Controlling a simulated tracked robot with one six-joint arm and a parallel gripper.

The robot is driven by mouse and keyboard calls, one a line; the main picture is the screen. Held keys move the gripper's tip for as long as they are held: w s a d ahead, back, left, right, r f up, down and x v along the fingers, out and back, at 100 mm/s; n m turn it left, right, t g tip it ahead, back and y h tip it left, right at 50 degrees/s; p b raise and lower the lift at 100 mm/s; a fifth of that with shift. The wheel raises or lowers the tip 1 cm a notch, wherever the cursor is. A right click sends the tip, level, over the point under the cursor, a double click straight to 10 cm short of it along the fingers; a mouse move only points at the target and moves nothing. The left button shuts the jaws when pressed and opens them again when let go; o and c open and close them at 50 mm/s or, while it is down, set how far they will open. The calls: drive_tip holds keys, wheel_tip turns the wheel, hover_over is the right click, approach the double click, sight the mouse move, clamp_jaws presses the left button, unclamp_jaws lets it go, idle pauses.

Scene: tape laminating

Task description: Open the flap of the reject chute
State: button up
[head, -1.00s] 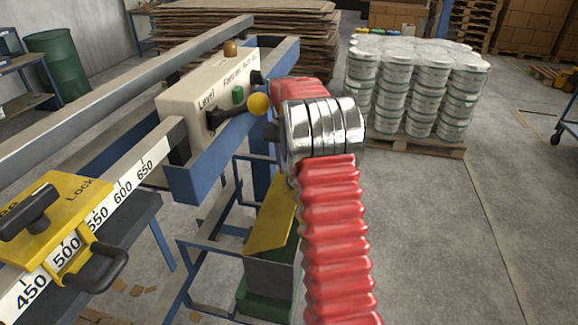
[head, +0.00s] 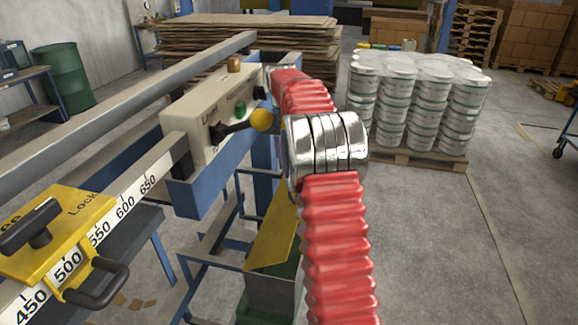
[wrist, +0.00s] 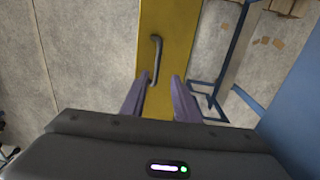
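The yellow flap of the reject chute (head: 272,232) slants above a green bin (head: 268,292), low under the machine in the head view. In the wrist view the flap (wrist: 172,22) is a yellow panel with a dark bar handle (wrist: 156,58). My gripper (wrist: 158,84) has two purple fingers that stand apart, with the handle's lower end in line with the gap between them. I cannot tell whether the fingers touch the panel.
A cream control box (head: 205,115) carries a lever with a yellow knob (head: 263,120), close left of my arm. A yellow lock clamp (head: 70,235) sits on the ruler rail. A pallet of white buckets (head: 420,100) stands behind.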

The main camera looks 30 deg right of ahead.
drive_tip(key=shift+s+d, duration=0.25)
drive_tip(key=shift+d, duration=0.2)
drive_tip(key=c, duration=0.3)
drive_tip(key=s+d, duration=0.2)
drive_tip(key=d, duration=0.1)
drive_tip(key=s+d+m, duration=0.1)
drive_tip(key=s+d, duration=0.1)
drive_tip(key=s+d+m, duration=0.1)
drive_tip(key=s+d, duration=0.1)
drive_tip(key=d, duration=0.1)
drive_tip(key=shift+s+d+f, duration=0.3)
drive_tip(key=shift+s, duration=0.1)
clamp_jaws()
drive_tip(key=s+d+f+m+t+y, duration=0.1)
drive_tip(key=s+f+m+y, duration=0.3)
drive_tip(key=s, duration=0.6)
drive_tip(key=s+f+m+t+y, duration=0.1)
drive_tip(key=s+f+m+y, duration=0.15)
drive_tip(key=s+f, duration=0.55)
drive_tip(key=s+a+r+m+t+y, duration=0.1)
drive_tip(key=s+a+m+t+y, duration=0.2)
drive_tip(key=a+m+t, duration=0.6)
drive_tip(key=shift+s+a, duration=0.55)
drive_tip(key=shift+a, duration=0.75)
